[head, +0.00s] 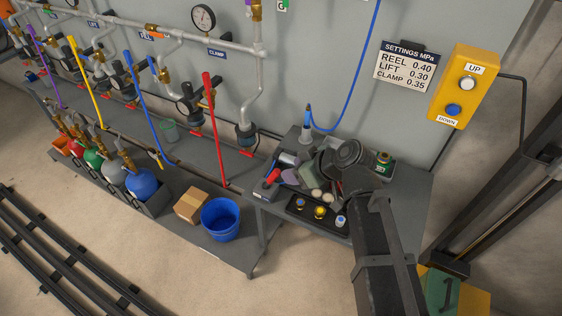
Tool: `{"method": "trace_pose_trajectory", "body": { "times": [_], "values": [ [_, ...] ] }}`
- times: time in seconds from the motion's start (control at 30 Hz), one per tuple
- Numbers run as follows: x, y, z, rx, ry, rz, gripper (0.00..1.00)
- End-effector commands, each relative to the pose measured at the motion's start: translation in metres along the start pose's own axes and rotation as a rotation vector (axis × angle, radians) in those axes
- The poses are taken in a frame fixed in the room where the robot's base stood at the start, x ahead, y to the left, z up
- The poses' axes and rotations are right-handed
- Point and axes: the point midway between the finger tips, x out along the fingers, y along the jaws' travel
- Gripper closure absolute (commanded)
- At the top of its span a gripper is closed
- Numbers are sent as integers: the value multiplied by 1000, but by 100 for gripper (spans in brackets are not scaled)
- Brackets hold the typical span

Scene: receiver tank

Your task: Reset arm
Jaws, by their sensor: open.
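My arm reaches in from the bottom right over the small grey bench (412,200). Its wrist is folded above the bench. My gripper (321,195) points down and to the left, with two pale fingertips a little apart. It is open, and I see nothing between the fingers. The fingertips are just above or behind a black tray (297,212) at the bench's front; I cannot tell the exact height. The tray holds several small round fittings with blue and yellow tops. My arm hides part of the bench.
A red-handled tool (272,177), a green can (383,161) and a blue hose end (308,125) crowd the bench. Left are pipes with colored levers, gas cylinders (141,183), a cardboard box (191,205) and a blue bucket (221,219). A yellow UP/DOWN box (465,87) hangs right.

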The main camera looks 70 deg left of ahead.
Motion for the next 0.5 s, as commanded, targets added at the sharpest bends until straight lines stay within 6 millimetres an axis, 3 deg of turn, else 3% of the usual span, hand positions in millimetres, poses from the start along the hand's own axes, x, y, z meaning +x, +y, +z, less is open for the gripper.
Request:
{"method": "trace_pose_trajectory", "body": {
  "times": [0.1,0.5],
  "values": [
    [-14,-1,-2,1,0,-1,52],
    [-14,0,1,0,0,-1,52]
  ]
}}
